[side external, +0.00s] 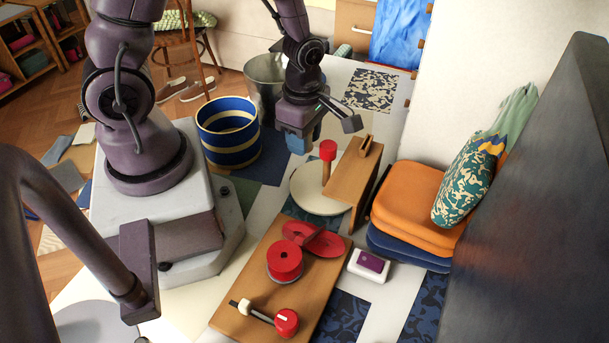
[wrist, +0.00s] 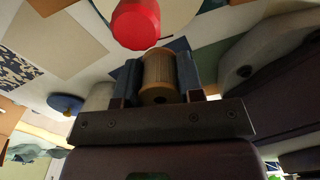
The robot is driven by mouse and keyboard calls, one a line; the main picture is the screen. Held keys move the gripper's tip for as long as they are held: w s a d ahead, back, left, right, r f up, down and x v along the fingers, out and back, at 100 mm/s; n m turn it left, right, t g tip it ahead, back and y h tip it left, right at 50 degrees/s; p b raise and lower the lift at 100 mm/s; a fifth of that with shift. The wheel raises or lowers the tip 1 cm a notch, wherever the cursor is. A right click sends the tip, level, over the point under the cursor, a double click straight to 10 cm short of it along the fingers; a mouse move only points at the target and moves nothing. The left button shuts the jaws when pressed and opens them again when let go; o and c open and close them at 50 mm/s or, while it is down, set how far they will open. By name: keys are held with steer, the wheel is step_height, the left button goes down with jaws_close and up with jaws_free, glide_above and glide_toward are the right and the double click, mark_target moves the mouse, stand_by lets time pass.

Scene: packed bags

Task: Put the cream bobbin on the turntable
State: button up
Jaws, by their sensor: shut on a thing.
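My gripper (side external: 298,138) hangs above and to the left of the turntable. In the wrist view, its blue fingers (wrist: 157,78) are shut on the cream bobbin (wrist: 158,72), which looks tan and ribbed with a darker end. I cannot make out the bobbin in the side view. The turntable (side external: 312,202) is a round cream disc with an upright wooden post topped by a red knob (side external: 327,150). In the wrist view the red knob (wrist: 136,24) appears just beyond the bobbin, with the pale disc (wrist: 178,20) partly showing behind it.
A wooden stand (side external: 352,182) rises close to the turntable's right side. A blue-and-yellow striped bin (side external: 228,132) stands left; orange cushions (side external: 410,200) are stacked right.

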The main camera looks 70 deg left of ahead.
mark_target(305, 177)
steer(key=shift+n, duration=0.6)
steer(key=shift+w+f, duration=0.1)
steer(key=shift+f, duration=3.95)
steer(key=shift+f, duration=0.1)
steer(key=o, duration=0.9)
